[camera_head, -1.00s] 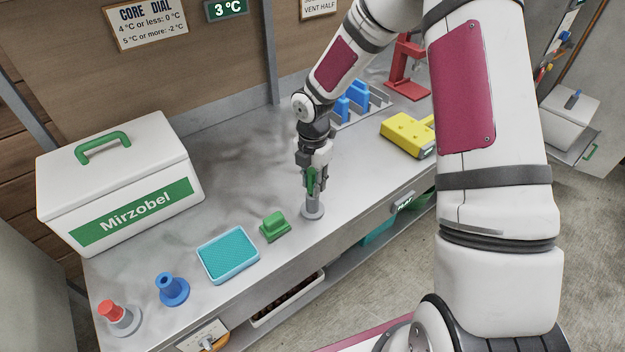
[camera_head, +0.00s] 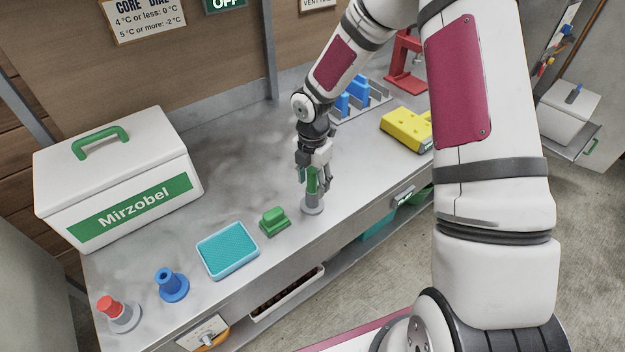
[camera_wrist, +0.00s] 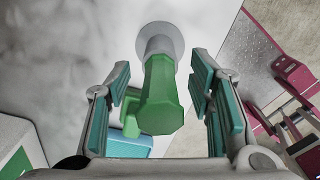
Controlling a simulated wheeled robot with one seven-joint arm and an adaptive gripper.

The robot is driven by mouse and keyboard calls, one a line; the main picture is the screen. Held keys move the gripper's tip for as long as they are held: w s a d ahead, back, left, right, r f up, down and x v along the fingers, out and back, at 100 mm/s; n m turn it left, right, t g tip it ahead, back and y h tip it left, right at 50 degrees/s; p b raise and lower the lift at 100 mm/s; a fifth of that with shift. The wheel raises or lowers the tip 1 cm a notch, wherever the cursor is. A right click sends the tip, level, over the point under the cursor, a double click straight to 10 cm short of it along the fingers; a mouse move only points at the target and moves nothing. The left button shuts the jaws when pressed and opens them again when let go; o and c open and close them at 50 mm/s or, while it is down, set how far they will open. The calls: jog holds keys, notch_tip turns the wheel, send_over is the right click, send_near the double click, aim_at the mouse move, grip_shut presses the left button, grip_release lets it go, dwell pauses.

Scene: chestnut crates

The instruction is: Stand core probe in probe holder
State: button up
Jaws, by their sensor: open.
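The core probe, with its green handle (camera_head: 312,181), stands about upright in a grey round-based holder (camera_head: 312,206) near the bench's front edge. In the wrist view the green handle (camera_wrist: 160,95) points toward the camera, and the grey holder (camera_wrist: 158,40) is beyond it. The probe's lower part is hidden inside the holder. My gripper (camera_head: 316,178) is open around the handle. In the wrist view its teal-padded fingers (camera_wrist: 162,80) are on either side of the handle, with visible gaps.
A green block (camera_head: 274,221), turquoise pad (camera_head: 228,250), blue holder (camera_head: 172,286) and red-topped item (camera_head: 108,306) stand to the left. A white Mirzobel box (camera_head: 62,160) is at the back left. A yellow device (camera_head: 404,129) lies right. The wall display (camera_head: 225,3) reads OFF.

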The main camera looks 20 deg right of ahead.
jog(key=shift+r, duration=0.1)
notch_tip(320, 180, up, 12)
jog(key=shift+f, duration=0.1)
dwell(0.4)
